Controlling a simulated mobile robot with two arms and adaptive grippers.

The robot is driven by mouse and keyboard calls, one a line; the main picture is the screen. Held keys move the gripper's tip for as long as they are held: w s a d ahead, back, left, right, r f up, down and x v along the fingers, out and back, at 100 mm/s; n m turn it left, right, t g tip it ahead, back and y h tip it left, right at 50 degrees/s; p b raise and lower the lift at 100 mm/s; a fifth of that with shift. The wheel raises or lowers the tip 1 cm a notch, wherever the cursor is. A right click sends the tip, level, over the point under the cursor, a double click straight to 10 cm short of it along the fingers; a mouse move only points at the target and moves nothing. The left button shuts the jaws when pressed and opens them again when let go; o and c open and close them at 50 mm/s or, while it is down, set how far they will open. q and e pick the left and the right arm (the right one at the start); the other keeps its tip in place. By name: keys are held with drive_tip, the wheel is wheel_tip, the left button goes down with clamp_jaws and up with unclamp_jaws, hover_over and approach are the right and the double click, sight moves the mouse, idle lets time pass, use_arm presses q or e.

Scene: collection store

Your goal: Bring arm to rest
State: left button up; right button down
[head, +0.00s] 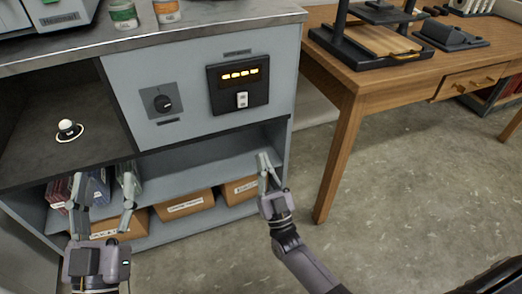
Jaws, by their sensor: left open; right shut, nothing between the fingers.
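My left gripper (101,205) is in the lower left of the head view, in front of the grey cabinet's lower shelves. Its two fingers point up and stand apart, with nothing between them. My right gripper (264,163) is near the picture's middle, in front of the cabinet's right end. Its fingers are together and hold nothing. Its arm comes in from the lower right.
A wooden table (345,100) bearing a press (375,35) stands right. The floor (420,190) there is clear.

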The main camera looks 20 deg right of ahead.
use_arm(q)
drive_tip(key=shift+s, duration=0.1)
idle(0.4)
